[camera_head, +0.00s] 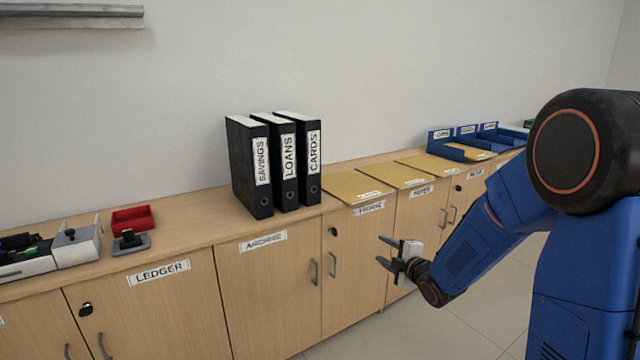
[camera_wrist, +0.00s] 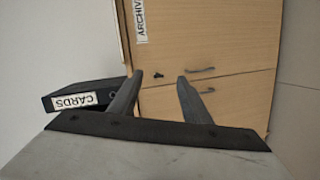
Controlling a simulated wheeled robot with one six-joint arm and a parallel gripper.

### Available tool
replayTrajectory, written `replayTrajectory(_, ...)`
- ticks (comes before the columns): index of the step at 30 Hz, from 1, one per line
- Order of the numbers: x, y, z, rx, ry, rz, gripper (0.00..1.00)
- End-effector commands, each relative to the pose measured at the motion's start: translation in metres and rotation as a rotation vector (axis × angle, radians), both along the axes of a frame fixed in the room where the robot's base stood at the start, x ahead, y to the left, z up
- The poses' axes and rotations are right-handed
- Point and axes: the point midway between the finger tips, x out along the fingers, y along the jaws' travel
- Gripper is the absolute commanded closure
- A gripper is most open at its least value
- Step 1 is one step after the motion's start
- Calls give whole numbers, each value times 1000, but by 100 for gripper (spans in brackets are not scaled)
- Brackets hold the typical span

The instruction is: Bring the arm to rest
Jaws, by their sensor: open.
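My arm (camera_head: 490,235) is blue with black joints and reaches in from the right in the head view. My gripper (camera_head: 386,252) is in front of the cabinet doors, below the counter top, with its two dark fingers apart and nothing between them. In the wrist view my gripper (camera_wrist: 160,88) also shows open and empty, with cabinet doors (camera_wrist: 225,50) beyond the fingers. The fingers look apart from the doors.
Black binders (camera_head: 275,165) marked SAVINGS, LOANS and CARDS stand on the counter (camera_head: 190,225). Yellow folders (camera_head: 400,175) lie right of them, with blue trays (camera_head: 445,150) farther along. A red tray (camera_head: 132,218) sits left. The floor (camera_head: 460,325) before the cabinets looks clear.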

Motion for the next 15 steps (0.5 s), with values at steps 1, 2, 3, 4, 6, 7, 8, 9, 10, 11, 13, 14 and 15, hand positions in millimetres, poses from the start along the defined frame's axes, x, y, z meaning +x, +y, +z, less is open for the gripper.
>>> replayTrajectory(1, -7, -7, 10, 18, 29, -35, 56)
replayTrajectory(2, -11, -11, 13, 31, 52, -57, 56)
replayTrajectory(3, -17, -16, 17, 49, 81, -87, 56)
replayTrajectory(4, -22, -20, 21, 63, 104, -110, 56)
replayTrajectory(6, -34, -30, 28, 97, 154, -164, 56)
replayTrajectory(7, -39, -34, 31, 113, 174, -188, 56)
replayTrajectory(8, -45, -38, 34, 130, 196, -212, 56)
replayTrajectory(9, -53, -42, 37, 152, 224, -244, 56)
replayTrajectory(10, -60, -46, 40, 169, 243, -269, 56)
replayTrajectory(11, -66, -50, 43, 186, 263, -292, 56)
replayTrajectory(13, -83, -58, 48, 230, 310, -350, 56)
replayTrajectory(14, -91, -61, 51, 249, 330, -375, 56)
replayTrajectory(15, -101, -65, 53, 274, 356, -408, 56)
